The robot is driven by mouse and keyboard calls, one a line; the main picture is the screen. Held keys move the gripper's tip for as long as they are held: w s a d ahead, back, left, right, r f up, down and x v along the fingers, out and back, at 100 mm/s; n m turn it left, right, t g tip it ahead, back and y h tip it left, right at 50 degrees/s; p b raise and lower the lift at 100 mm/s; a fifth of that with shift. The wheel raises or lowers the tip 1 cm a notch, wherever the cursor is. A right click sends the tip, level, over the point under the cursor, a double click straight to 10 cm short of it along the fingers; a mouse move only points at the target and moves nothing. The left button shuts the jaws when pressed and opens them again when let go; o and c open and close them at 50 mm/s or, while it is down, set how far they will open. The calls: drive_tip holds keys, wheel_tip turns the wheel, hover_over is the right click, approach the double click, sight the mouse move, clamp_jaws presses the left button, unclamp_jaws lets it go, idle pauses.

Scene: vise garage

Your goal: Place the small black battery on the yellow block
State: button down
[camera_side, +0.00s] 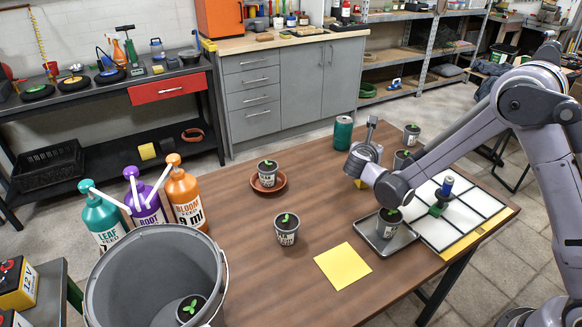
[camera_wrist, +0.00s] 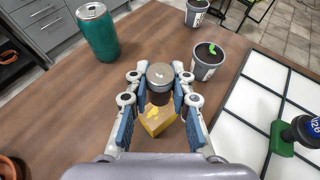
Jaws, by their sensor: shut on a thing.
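My gripper (camera_wrist: 160,98) is shut on the small black battery (camera_wrist: 158,98), which has a dark body and a silver top. The yellow block (camera_wrist: 158,123) lies on the brown table just below the battery in the wrist view. The battery's lower end overlaps the block's top there; I cannot tell whether they touch. In the side view my gripper (camera_side: 364,160) is over the back right of the table. A corner of the yellow block (camera_side: 360,184) shows beneath it, and the battery is not clearly visible there.
A teal can (camera_side: 343,132) stands behind my gripper. Potted seedlings stand around, one (camera_wrist: 207,62) close by. A white tiled panel (camera_side: 456,226) with a blue-topped item (camera_side: 446,187) on a green base lies right. A metal tray (camera_side: 387,236) holds a pot. The table's middle (camera_side: 325,190) is clear.

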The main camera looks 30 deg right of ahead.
drive_tip(key=shift+f, duration=1.95)
drive_tip(key=shift+f, duration=0.15)
drive_tip(key=c, duration=1.2)
unclamp_jaws()
drive_tip(key=shift+o, duration=0.2)
